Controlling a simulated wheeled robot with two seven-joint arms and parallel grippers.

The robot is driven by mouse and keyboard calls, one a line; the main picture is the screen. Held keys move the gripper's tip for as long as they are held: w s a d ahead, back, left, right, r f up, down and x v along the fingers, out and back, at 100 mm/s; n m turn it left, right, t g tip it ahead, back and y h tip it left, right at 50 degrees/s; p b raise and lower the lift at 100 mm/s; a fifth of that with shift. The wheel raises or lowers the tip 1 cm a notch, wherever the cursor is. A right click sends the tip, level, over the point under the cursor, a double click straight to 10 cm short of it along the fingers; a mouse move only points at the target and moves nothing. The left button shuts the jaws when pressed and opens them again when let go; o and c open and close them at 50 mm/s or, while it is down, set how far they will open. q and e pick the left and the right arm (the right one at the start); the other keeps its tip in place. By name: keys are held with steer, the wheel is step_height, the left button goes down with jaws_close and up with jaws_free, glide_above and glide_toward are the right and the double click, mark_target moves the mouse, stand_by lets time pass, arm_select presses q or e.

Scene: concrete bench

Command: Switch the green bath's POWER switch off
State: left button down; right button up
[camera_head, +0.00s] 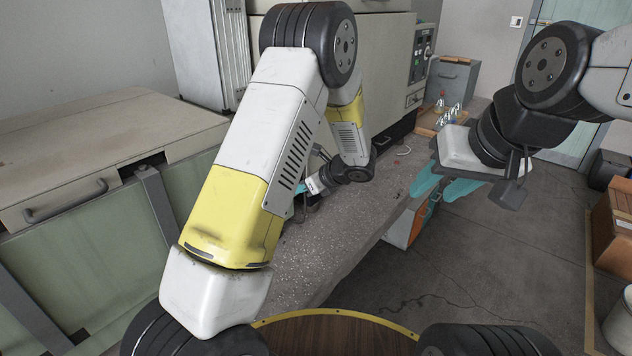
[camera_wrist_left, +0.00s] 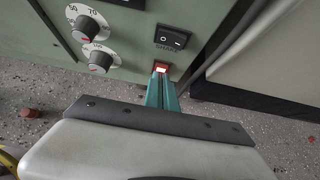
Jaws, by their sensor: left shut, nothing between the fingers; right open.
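The green bath's front panel (camera_wrist_left: 130,45) fills the top of the left wrist view. It carries a black rocker switch (camera_wrist_left: 172,38) and, below it, a small red part with a bright white face (camera_wrist_left: 160,67). I cannot read a POWER label. My left gripper (camera_wrist_left: 161,82) is shut and empty. Its teal tips are just below the red part and overlap its lower edge; contact cannot be told. In the head view the left gripper (camera_head: 302,188) is low over the bench, and my left arm hides the bath. My right gripper (camera_head: 437,190) is open and empty, right of the bench edge.
Two white dials (camera_wrist_left: 91,24) sit left of the switch. A dark-edged pale casing (camera_wrist_left: 260,45) stands right of the panel. The speckled bench (camera_head: 335,235) has bare room in front. A tray of small bottles (camera_head: 430,122) stands at the back.

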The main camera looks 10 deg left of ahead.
arm_select(q)
steer(key=shift+w+a, duration=0.15)
steer(key=shift+a, duration=0.1)
steer(key=shift+r, duration=0.1)
steer(key=shift+w+a+r, duration=0.1)
steer(key=shift+w+a, duration=0.1)
steer(key=shift+a, duration=0.1)
steer(key=shift+r, duration=0.1)
steer(key=shift+r, duration=0.7)
